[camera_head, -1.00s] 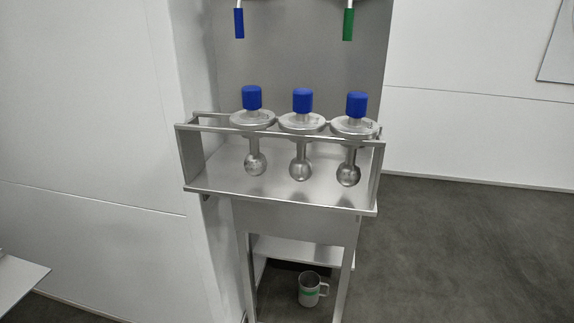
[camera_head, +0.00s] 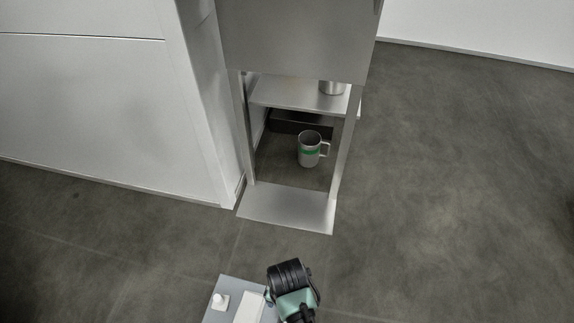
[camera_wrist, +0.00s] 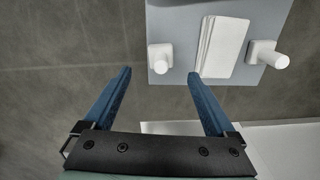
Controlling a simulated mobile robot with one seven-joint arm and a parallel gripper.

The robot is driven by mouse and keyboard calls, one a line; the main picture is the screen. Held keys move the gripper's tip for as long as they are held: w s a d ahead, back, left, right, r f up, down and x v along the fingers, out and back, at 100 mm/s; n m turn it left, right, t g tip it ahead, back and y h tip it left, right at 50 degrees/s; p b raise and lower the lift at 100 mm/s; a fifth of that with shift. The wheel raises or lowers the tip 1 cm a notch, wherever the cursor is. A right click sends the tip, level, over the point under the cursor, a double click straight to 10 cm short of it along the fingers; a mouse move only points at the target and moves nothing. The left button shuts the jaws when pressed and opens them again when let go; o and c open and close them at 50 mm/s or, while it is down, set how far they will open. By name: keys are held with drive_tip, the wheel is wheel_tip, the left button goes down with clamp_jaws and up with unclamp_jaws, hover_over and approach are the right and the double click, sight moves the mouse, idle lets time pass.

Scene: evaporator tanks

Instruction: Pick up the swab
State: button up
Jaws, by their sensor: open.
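No object is plainly recognisable as the swab. A white flat block with layered edges (camera_wrist: 224,46) lies on a grey-blue plate (camera_wrist: 180,14) in the wrist view, between two short white pegs on square bases, left (camera_wrist: 160,57) and right (camera_wrist: 266,54). The block (camera_head: 249,308), one peg (camera_head: 220,301) and the plate (camera_head: 231,284) also show at the bottom of the head view. My gripper (camera_wrist: 159,75) is open and empty. In the wrist picture, its blue fingers point toward the plate's near edge and the left peg. My black and green arm shows beside the plate in the head view.
A metal stand (camera_head: 295,40) with a lower shelf (camera_head: 300,93) and foot plate (camera_head: 290,208) stands ahead. A grey mug with a green band (camera_head: 309,151) is inside it. A white wall panel (camera_head: 95,100) is left. Dark floor at right is clear.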

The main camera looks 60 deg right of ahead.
drive_tip(key=shift+a+f+b, duration=0.1)
drive_tip(key=shift+f+b, duration=2.65)
drive_tip(key=shift+f, duration=0.8)
drive_tip(key=shift+r, duration=0.1)
drive_tip(key=c, duration=1.4)
